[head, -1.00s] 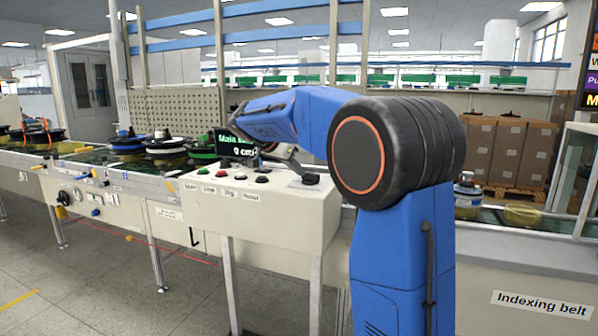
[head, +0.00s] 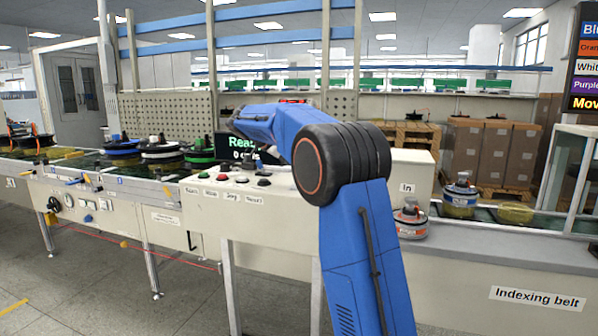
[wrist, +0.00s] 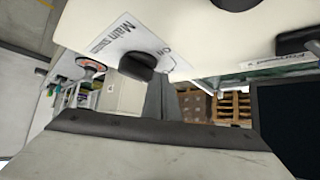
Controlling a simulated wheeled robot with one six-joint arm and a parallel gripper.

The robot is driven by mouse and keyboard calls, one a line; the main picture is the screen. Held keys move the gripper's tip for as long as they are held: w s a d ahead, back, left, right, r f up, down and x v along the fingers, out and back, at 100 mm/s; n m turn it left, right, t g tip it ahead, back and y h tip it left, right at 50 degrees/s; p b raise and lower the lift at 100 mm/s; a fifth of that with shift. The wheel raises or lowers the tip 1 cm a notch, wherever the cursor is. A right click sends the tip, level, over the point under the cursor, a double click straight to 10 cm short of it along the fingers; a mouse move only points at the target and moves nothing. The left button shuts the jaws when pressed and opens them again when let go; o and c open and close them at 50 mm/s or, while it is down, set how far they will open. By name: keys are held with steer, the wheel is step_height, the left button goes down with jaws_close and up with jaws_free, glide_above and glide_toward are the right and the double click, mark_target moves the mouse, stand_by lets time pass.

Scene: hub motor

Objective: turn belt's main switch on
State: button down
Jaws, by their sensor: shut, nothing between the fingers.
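The main switch (wrist: 138,66) is a black knob on a white plate lettered "Main" in the wrist view. A small mark beside it looks like "On"; which way the knob points is hard to tell. In the head view my arm hides the switch on the cream control box (head: 275,225). My gripper (wrist: 160,88) shows as a dark grey tapered shape below the knob in the wrist view. It looks shut and empty; whether it touches the knob is unclear.
Several push buttons (head: 241,180) sit on the box's top left. A conveyor (head: 75,165) with hub motors runs at left, and the indexing belt (head: 480,255) at right. The floor at left is clear.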

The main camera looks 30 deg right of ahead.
steer(key=shift+w+d, duration=0.25)
steer(key=shift+d, duration=0.35)
steer(key=shift+w+d, duration=0.1)
stand_by(0.6)
